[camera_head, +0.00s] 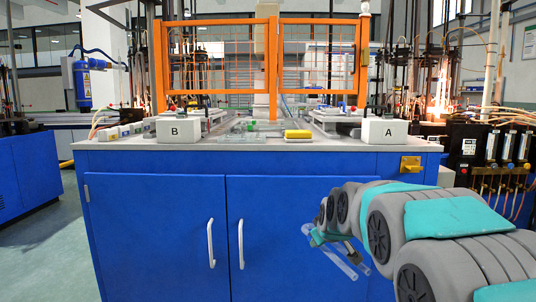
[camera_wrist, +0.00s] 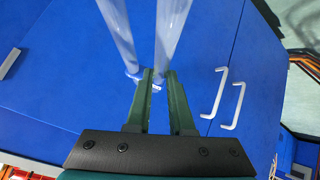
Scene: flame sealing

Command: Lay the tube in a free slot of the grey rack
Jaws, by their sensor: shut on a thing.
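My gripper (camera_head: 335,241) is in front of the blue cabinet's right door, well below the worktop. In the wrist view its green fingers (camera_wrist: 158,76) are shut on a clear tube (camera_wrist: 167,40), which runs away between the fingertips. A second clear length (camera_wrist: 119,38) runs beside it, left of the left finger. I cannot tell whether both lengths are one piece. In the head view clear tubing (camera_head: 330,252) slants down at the fingers. I cannot clearly make out a grey rack or its slots; a low frame stands on the worktop at the right.
The worktop (camera_head: 240,146) carries white boxes marked B (camera_head: 174,131) and A (camera_head: 385,131) and a yellow block (camera_head: 297,134). An orange mesh guard (camera_head: 218,60) stands behind. The cabinet front (camera_head: 155,225) has two white handles. Floor is free at the left.

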